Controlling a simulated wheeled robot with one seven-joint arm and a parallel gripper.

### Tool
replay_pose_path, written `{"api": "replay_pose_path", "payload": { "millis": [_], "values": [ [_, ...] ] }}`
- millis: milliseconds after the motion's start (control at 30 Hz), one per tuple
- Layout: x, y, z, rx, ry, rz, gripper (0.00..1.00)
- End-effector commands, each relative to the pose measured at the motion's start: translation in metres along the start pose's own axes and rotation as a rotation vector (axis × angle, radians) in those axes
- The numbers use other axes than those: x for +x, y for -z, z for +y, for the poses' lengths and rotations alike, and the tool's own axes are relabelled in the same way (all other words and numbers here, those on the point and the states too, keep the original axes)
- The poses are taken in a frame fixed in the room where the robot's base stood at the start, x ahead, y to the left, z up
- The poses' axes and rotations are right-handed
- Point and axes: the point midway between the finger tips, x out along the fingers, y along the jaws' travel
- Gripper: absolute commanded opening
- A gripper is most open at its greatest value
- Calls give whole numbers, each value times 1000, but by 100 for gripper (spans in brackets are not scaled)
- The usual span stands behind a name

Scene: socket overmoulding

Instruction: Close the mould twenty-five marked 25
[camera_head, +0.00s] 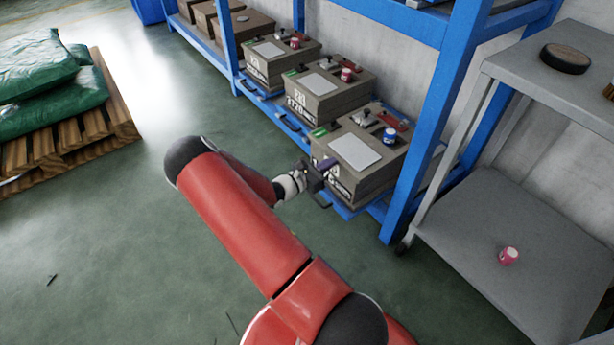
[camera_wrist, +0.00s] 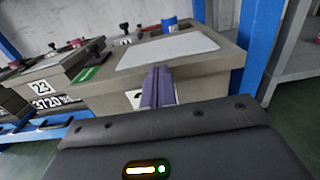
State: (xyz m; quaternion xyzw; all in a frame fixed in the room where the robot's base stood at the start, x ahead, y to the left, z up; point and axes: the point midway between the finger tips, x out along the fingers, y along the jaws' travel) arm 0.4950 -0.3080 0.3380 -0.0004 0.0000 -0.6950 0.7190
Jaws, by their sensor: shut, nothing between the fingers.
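Several grey box-like moulds stand in a row on the blue rack's low shelf. My gripper (camera_head: 320,178) is at the front of the nearest mould (camera_head: 372,158), which has a pale plate and a blue knob on top. In the wrist view my shut, empty purple fingers (camera_wrist: 158,86) stand at that mould's upper front (camera_wrist: 205,90); contact cannot be told. My gripper hides most of its front marking, so I cannot read 25. The adjacent mould (camera_head: 322,92) is marked 23 in the wrist view (camera_wrist: 55,78).
Blue rack uprights (camera_head: 437,120) stand close right of the nearest mould. A grey two-level table (camera_head: 520,240) holds a pink cup-like item (camera_head: 508,256). A pallet with green sacks (camera_head: 45,85) is at left. The green floor between is mostly clear.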

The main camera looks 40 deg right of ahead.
Motion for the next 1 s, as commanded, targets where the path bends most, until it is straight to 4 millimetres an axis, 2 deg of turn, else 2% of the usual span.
{"api": "replay_pose_path", "payload": {
  "millis": [33, 200, 500, 700, 1000],
  "values": [
    [16, 1, -2, -1, 6, -3, 0],
    [62, 2, -1, 0, 5, -2, 0],
    [122, 1, -1, 0, 2, -1, 0],
    [143, 1, 0, 0, 0, 0, 0],
    [153, -1, 1, 0, -2, 0, 0]
  ]
}}
